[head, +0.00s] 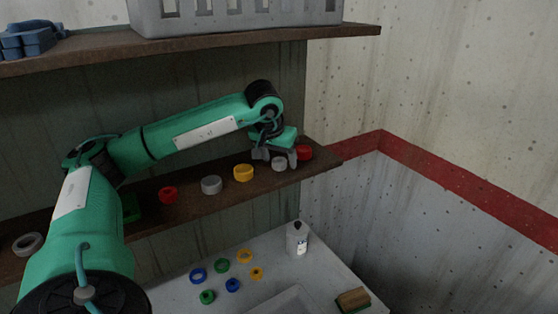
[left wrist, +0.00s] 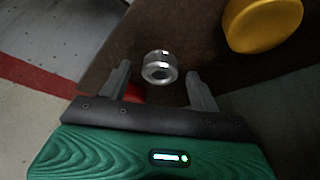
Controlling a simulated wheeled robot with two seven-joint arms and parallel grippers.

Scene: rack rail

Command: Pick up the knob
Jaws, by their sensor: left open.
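A silver-grey round knob (head: 279,164) sits on the brown wooden shelf (head: 228,202) near its right end. In the left wrist view the knob (left wrist: 160,67) is shiny metal with a dark centre. My left gripper (head: 275,160) is over the shelf, tilted down, with its fingers apart. In the left wrist view the left gripper (left wrist: 158,70) has one finger to each side of the knob, with visible gaps; I see no contact. My right gripper is not in view.
A red round piece (head: 304,152) stands close right of the gripper, and a yellow one (head: 243,173) to the left. Another grey piece (head: 211,185) and a red one (head: 168,194) stand further left. Below, a white table (head: 190,284) holds coloured rings and a bottle (head: 297,240).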

